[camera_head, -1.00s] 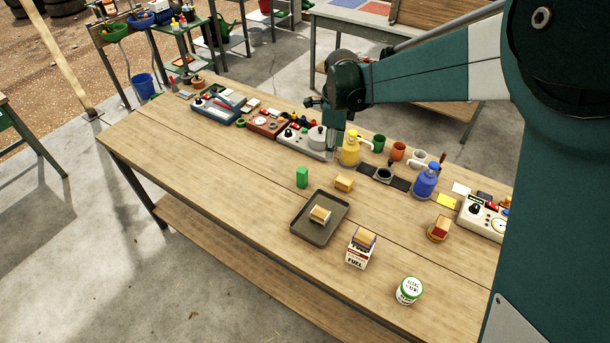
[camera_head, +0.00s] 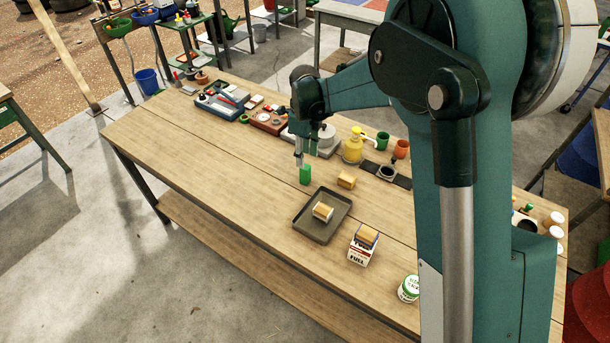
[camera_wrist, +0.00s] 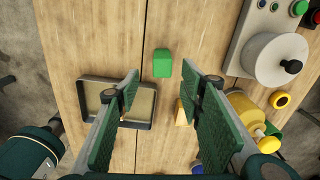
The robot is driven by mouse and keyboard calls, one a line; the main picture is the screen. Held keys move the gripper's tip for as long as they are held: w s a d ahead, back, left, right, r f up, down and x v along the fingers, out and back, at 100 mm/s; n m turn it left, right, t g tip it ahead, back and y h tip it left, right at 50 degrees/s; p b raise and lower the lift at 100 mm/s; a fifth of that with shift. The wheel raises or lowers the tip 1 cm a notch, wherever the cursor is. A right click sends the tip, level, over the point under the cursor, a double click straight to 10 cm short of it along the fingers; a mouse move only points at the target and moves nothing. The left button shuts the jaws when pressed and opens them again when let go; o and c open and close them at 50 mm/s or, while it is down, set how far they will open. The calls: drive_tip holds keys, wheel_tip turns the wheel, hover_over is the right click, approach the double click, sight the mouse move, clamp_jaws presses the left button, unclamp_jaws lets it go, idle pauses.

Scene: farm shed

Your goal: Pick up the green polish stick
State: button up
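The green polish stick (camera_head: 305,174) is a small green block standing on the wooden workbench, behind the dark tray. It also shows in the wrist view (camera_wrist: 162,63), at the top middle, beyond my fingertips. My gripper (camera_head: 301,158) is just above it in the head view. In the wrist view my gripper (camera_wrist: 172,84) is open, with its two green pads wide apart and nothing between them. The stick lies in line with the gap between the pads. Whether the fingertips reach down beside it is hard to tell.
A dark tray (camera_head: 301,224) holding a yellowish block (camera_head: 322,211) lies in front. Another yellowish block (camera_head: 346,180) sits right of the stick. A yellow bottle (camera_head: 353,148) and a grey device with a round drum (camera_wrist: 277,60) stand close by. Bare bench lies left.

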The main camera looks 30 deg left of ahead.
sight(305, 168)
drive_tip(key=shift+f, duration=1.25)
drive_tip(key=shift+w+f, duration=0.2)
drive_tip(key=shift+f, duration=2.4)
drive_tip(key=c, duration=1)
